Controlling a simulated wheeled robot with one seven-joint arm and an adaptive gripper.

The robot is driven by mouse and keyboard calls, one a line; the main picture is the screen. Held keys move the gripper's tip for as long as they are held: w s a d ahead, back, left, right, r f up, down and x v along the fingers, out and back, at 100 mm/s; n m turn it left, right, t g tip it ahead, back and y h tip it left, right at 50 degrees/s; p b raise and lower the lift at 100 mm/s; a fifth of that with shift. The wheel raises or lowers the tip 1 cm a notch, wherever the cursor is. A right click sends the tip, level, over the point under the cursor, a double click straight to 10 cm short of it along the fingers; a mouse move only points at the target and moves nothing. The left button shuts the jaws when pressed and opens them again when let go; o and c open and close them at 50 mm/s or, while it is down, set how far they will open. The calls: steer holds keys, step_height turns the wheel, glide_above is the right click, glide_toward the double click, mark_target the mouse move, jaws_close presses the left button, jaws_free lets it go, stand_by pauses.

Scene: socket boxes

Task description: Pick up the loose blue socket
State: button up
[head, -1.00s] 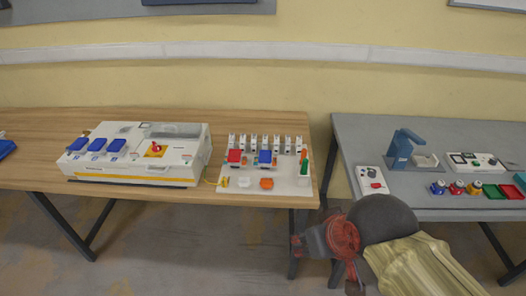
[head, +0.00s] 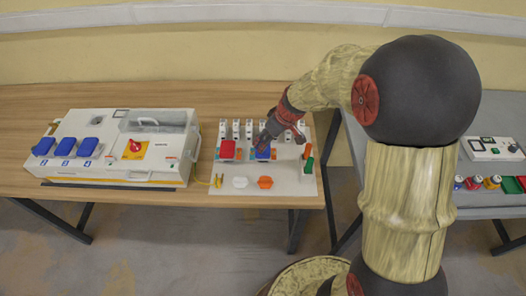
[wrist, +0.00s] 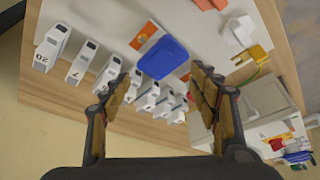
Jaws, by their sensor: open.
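A blue socket (head: 262,153) with a lid-like top sits on the white board (head: 217,187) at the right of the wooden table. In the wrist view the blue socket (wrist: 163,58) lies ahead of the open fingers, with an orange patch beside it. My gripper (wrist: 162,90) is open and empty, its two fingers spread on either side of the line to the socket. In the head view my gripper (head: 268,137) is over the board, close above the blue socket and partly covering it. I cannot tell whether it touches.
Several white numbered modules (wrist: 50,48) stand in a row beside the blue socket. A red socket (head: 228,149), a white piece (head: 240,182) and an orange piece (head: 265,182) share the board. A white box (head: 110,160) with several blue sockets stands to the left.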

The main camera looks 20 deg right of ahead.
mark_target(263, 153)
steer(key=b+x, duration=0.2)
steer(key=x, duration=0.6)
steer(key=shift+s, duration=0.2)
steer(key=c, duration=0.4)
steer(key=shift+s, duration=0.1)
steer(key=c, duration=0.9)
